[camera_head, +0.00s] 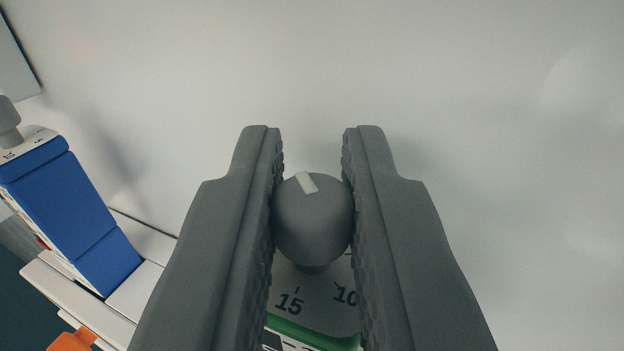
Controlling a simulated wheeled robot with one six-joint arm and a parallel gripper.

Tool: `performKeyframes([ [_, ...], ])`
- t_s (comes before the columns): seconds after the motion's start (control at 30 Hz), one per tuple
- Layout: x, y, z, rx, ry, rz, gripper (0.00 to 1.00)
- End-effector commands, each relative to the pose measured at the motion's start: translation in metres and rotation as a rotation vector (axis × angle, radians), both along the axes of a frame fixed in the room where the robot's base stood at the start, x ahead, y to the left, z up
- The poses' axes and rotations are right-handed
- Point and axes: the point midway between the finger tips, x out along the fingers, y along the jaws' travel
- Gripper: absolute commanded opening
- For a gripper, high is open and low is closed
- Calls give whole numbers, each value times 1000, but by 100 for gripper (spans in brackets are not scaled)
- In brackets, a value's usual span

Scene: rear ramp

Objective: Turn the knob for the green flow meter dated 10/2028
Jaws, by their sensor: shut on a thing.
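A grey round knob (311,222) with a light pointer mark on its top sits in the middle of the camera view. My gripper (312,170) has one finger on each side of the knob and is shut on it. Below the knob is a pale dial face (318,291) with the numbers 15 and 10. The green edge of the flow meter (312,332) shows between the fingers at the bottom. The rest of this flow meter is hidden by the fingers or out of frame, and no date can be read.
A blue flow meter (68,215) with its own grey knob (8,122) stands at the left. White rail-like parts (80,292) and an orange part (72,341) lie at the lower left. A plain pale wall (480,120) fills the back and right, with free room there.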

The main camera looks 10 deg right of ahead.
Motion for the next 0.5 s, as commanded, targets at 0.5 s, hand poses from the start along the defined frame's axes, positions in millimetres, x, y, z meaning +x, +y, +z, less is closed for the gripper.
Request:
performKeyframes([
  [0.5,-1,-1,0,-1,7,105,0],
])
